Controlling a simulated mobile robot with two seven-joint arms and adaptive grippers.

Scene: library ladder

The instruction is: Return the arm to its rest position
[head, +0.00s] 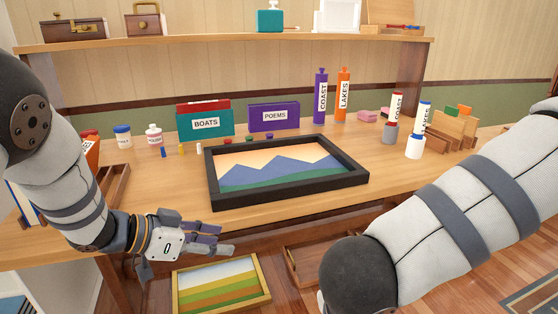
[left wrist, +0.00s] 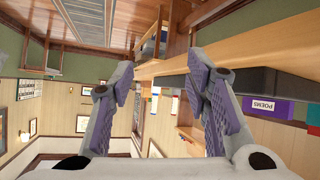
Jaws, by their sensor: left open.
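My left gripper (head: 222,239) is in front of the desk's front edge at the lower left of the head view. It is open, and nothing shows between its purple-padded fingers (left wrist: 165,105) in the left wrist view. My left arm comes in from the left edge with its forearm hanging down beside the desk. My right arm (head: 450,220) crosses the lower right of the head view; its gripper is out of the frame.
The wooden desk (head: 400,180) bears a black-framed mountain picture (head: 285,170) near its front edge. Purple (head: 320,95) and orange (head: 343,92) tubes stand behind. A striped-field picture (head: 221,283) lies below the left gripper. An open drawer (head: 310,262) is beside it.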

